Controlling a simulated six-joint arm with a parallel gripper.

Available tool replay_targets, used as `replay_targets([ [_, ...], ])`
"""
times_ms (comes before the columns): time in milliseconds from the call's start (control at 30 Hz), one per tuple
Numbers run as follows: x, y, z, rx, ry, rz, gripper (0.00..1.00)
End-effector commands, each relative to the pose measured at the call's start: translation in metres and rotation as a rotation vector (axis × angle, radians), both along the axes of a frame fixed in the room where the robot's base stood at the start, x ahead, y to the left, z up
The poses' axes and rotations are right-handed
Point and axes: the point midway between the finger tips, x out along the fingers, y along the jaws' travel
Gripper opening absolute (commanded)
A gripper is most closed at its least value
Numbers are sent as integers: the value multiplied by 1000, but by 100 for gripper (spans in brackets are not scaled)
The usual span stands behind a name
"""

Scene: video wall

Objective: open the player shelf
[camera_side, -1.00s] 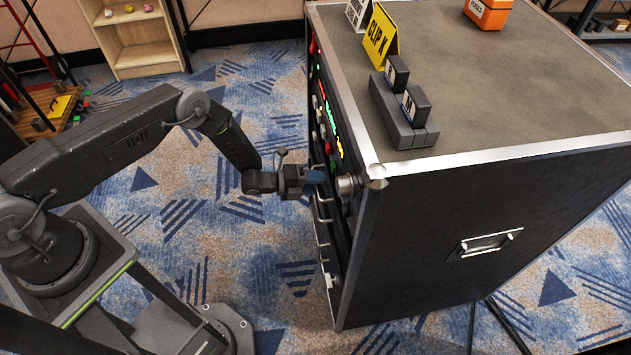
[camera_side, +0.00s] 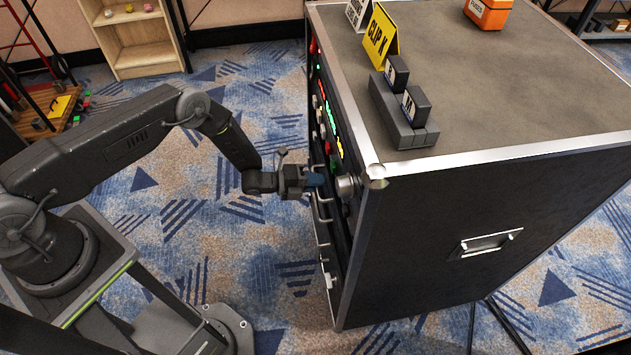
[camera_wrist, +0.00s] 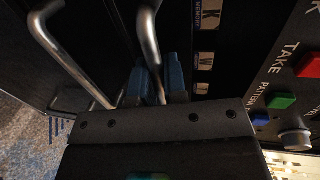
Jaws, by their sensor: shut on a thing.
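The black equipment rack (camera_side: 450,225) stands on the right in the side view, with drawers or shelves on its left-facing front. My gripper (camera_side: 315,180) is at that front, reaching in from the left. In the wrist view my blue fingertips (camera_wrist: 157,82) are shut on a bent metal bar handle (camera_wrist: 150,40), which passes between them. I cannot read which shelf this handle belongs to. The shelf front shows no visible gap in the side view.
Another bar handle (camera_wrist: 65,50) lies to the left in the wrist view. A control panel with a red button (camera_wrist: 308,66) and a green button (camera_wrist: 281,101) is on the right. A yellow CLIP K sign (camera_side: 380,38) stands on the rack top.

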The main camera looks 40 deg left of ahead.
Motion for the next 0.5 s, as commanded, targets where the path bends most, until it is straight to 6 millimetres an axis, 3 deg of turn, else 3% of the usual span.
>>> replay_targets([
  [267, -12, 13, 0, 0, 0, 2, 0],
  [500, -47, 50, 0, -3, 3, 6, 0],
])
